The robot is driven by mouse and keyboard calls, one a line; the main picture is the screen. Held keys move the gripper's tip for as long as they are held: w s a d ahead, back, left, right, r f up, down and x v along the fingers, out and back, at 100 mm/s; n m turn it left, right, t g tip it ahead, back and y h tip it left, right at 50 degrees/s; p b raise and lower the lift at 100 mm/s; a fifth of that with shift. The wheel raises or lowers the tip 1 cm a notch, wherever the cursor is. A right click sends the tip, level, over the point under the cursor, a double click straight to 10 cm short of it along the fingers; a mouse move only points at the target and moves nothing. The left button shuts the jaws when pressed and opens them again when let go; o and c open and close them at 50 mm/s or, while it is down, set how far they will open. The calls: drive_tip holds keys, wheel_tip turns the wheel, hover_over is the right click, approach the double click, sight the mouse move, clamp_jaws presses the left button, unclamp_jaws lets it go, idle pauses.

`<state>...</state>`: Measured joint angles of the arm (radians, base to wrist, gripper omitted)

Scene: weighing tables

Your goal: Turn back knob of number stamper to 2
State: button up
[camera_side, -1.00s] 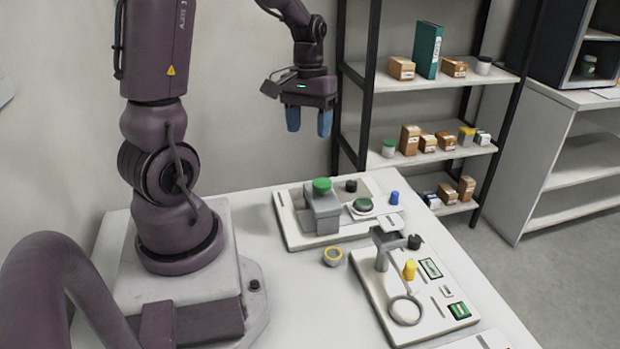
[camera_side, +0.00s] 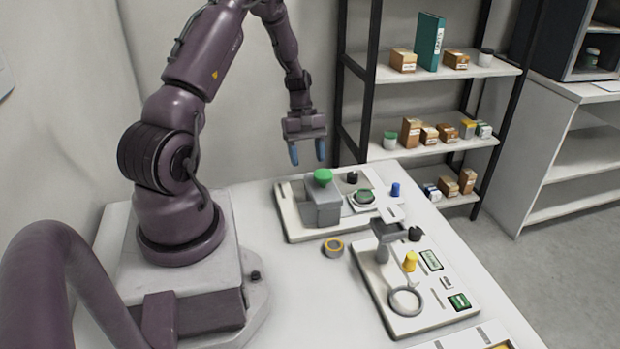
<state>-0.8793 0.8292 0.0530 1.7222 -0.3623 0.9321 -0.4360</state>
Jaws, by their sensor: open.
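My gripper (camera_side: 307,153) is open and empty, with blue fingertips pointing down. It hangs in the air above the far edge of the back white board (camera_side: 297,230). That board carries a grey block with a green knob (camera_side: 323,176), a black knob (camera_side: 352,177), a round green-topped part (camera_side: 364,196) and a blue peg (camera_side: 395,190). The front board (camera_side: 440,319) has a grey stand (camera_side: 382,236), a black knob (camera_side: 415,234), a yellow knob (camera_side: 410,261), a ring and green displays. I cannot tell which device is the number stamper, and no knob number is readable.
Another tray (camera_side: 470,340) is cut off at the bottom edge. A dark-framed shelf (camera_side: 440,70) with small boxes stands behind the table. The table's left part is clear.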

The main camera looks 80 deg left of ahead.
drive_tip(key=x, duration=0.6)
drive_tip(key=c, duration=0.9)
drive_tip(key=m, duration=0.2)
drive_tip(key=m+g, duration=0.1)
drive_tip(key=m, duration=0.1)
drive_tip(key=shift+m+g, duration=0.3)
drive_tip(key=shift+c, duration=0.2)
drive_tip(key=o, duration=0.9)
drive_tip(key=shift+o, duration=0.2)
